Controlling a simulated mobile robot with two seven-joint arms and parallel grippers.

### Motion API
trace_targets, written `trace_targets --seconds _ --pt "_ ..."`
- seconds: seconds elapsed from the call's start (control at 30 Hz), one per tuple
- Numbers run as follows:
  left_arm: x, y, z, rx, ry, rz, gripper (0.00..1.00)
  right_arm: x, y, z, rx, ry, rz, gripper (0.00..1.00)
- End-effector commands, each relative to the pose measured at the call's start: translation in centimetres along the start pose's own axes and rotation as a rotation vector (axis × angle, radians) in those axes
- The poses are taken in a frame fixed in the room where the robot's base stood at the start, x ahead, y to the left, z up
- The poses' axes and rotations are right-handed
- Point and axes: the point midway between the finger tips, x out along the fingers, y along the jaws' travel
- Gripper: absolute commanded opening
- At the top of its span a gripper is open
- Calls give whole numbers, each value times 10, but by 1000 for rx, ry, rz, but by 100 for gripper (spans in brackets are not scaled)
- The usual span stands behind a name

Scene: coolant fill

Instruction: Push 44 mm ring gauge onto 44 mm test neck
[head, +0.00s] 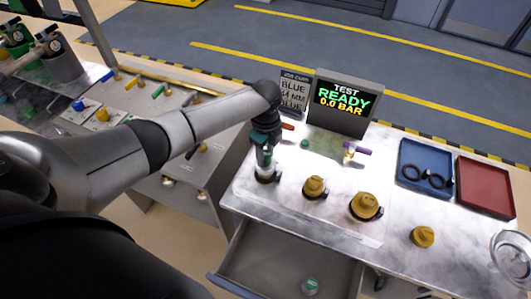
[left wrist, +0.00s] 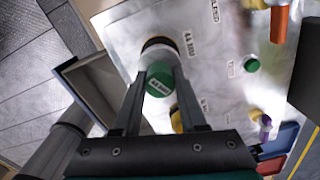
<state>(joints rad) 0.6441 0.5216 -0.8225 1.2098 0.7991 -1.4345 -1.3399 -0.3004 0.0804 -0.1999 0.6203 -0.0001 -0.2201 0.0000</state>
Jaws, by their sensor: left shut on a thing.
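My left gripper (head: 265,150) is shut on the green-topped 44 mm ring gauge (left wrist: 159,82), whose label reads 44 mm in the left wrist view. The fingertips (left wrist: 160,76) grip it from both sides. The test neck (head: 265,174) stands on the bench directly below the gripper, with a dark band around it. In the left wrist view the neck (left wrist: 158,50) shows just beyond the gauge, next to a plate that seems to read 44 MM. I cannot tell whether the gauge touches the neck or is seated. My right gripper is not in view.
Brass pieces (head: 315,186) (head: 365,205) (head: 422,237) stand to the right. A test display (head: 344,98) reads READY, 0.0 BAR. A blue tray (head: 425,153) holds black rings beside a red tray (head: 485,185). An open drawer (head: 262,262) juts out in front with a green-topped piece (head: 311,286).

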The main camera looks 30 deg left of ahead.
Motion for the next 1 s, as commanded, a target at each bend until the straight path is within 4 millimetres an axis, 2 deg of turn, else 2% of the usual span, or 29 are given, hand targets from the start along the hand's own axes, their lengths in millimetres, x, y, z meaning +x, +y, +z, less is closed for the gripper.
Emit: trace_targets --seconds 1.0 --pt "24 0 0 1 0 0 0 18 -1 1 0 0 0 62"
